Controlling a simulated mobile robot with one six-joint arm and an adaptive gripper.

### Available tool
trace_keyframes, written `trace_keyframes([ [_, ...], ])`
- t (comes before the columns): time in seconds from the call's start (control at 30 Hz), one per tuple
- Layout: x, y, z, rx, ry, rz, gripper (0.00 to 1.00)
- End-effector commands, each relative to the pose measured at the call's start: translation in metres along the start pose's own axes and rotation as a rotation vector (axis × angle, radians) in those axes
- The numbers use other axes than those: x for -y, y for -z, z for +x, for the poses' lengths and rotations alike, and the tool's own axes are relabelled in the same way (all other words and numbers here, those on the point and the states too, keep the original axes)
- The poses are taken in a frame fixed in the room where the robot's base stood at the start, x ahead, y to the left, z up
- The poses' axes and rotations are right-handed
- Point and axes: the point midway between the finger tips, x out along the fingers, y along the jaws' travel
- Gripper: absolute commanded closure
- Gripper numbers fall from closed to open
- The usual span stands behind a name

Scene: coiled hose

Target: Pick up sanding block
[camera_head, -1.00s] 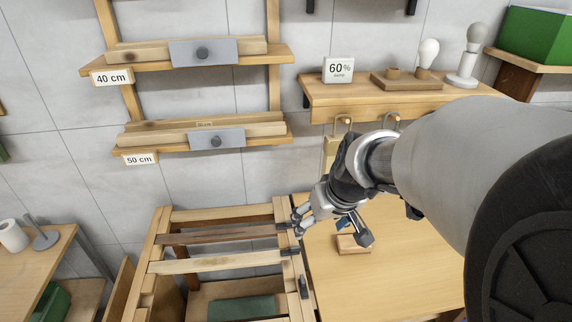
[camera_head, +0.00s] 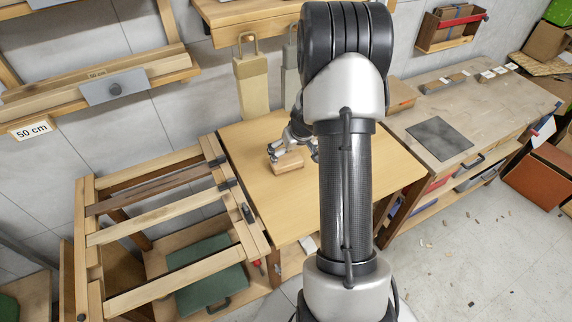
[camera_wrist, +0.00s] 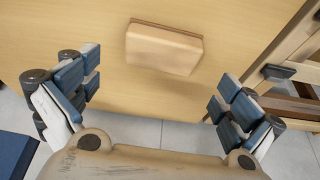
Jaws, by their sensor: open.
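The sanding block is a small tan wooden block (camera_head: 288,163) lying on the light wood table (camera_head: 250,185), just right of the slatted rack. In the wrist view the block (camera_wrist: 163,49) lies at the upper middle, beyond and between my fingertips. My gripper (camera_wrist: 153,95) is open, with blue-padded fingers apart at left and right, and nothing is between them. In the head view my gripper (camera_head: 292,145) is at the block, partly hidden behind my arm. Whether it touches the block cannot be told there.
A slatted wooden rack (camera_head: 165,205) stands left of the table, with a green case (camera_head: 205,275) below. Wall shelves (camera_head: 100,85) hang at upper left. A workbench (camera_head: 480,110) with a dark mat (camera_head: 440,139) stands to the right. The table around the block is mostly clear.

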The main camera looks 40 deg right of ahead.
Motion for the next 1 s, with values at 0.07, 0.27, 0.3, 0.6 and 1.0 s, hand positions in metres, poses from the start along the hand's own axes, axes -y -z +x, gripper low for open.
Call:
trace_keyframes([
  [0.07,0.001,-0.001,0.017,0.002,0.001,0.000,0.00],
  [0.27,0.001,0.000,0.033,0.000,0.001,-0.001,0.00],
  [0.3,0.001,0.001,0.035,0.000,0.001,-0.002,0.00],
  [0.6,0.004,0.006,0.075,0.001,0.001,0.000,0.00],
  [1.0,0.004,0.007,0.085,0.000,0.001,-0.001,0.02],
])
